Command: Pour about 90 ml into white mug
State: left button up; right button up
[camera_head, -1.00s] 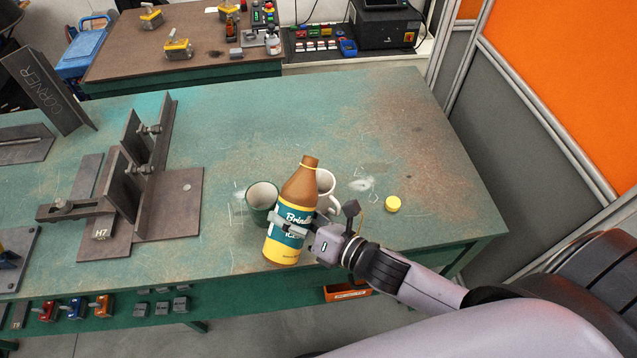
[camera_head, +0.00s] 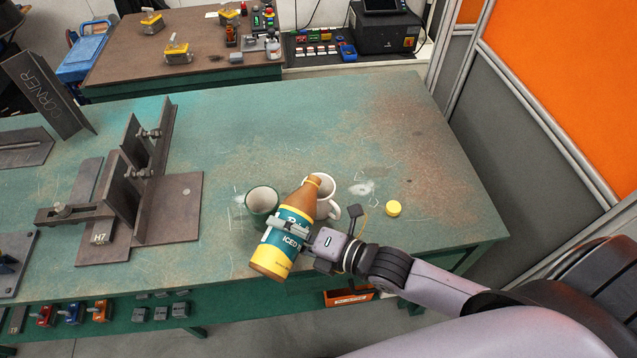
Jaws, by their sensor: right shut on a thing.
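My right gripper (camera_head: 300,237) is shut on a brown bottle (camera_head: 285,235) with a teal and yellow label that reads "Iced". The bottle is tilted, its neck leaning right and away toward the white mug (camera_head: 327,205). My left gripper is not in view.
A dark green cup (camera_head: 261,202) stands just left of the bottle. A yellow cap (camera_head: 393,208) lies right of the mug. A steel fixture (camera_head: 180,205) is on the table's left. The table is clear behind the mugs.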

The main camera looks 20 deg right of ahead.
jog(key=shift+w+r, duration=0.1)
jog(key=shift+r+p, duration=0.2)
jog(key=shift+p, duration=0.1)
jog(key=shift+m, duration=0.3)
jog(key=shift+s+a+r+m+p, duration=0.3)
jog(key=shift+a+r+p, duration=0.1)
jog(key=shift+r+p, duration=0.2)
jog(key=shift+r+m+g+y+p, duration=0.3)
jog(key=shift+r+m+y+p, duration=0.1)
jog(key=shift+p, duration=0.15)
dwell(1.6)
jog(key=f+n+b, duration=0.1)
jog(key=b, duration=0.1)
jog(key=f+b, duration=0.2)
jog(key=shift+s+a+f+n+h, duration=0.1)
jog(key=shift+s+f+n+h, duration=0.1)
jog(key=shift+f+n+h, duration=0.15)
jog(key=shift+s+a+r+n+t+b, duration=0.15)
jog(key=shift+n+t+b, duration=0.15)
jog(key=shift+n+t, duration=0.3)
jog(key=shift+r+n+h+p, duration=0.2)
jog(key=shift+n+h+p, duration=0.05)
jog(key=shift+p, duration=0.05)
jog(key=shift+w+d+f+n, duration=0.15)
jog(key=shift+w+d+n, duration=0.1)
jog(key=shift+n, duration=0.05)
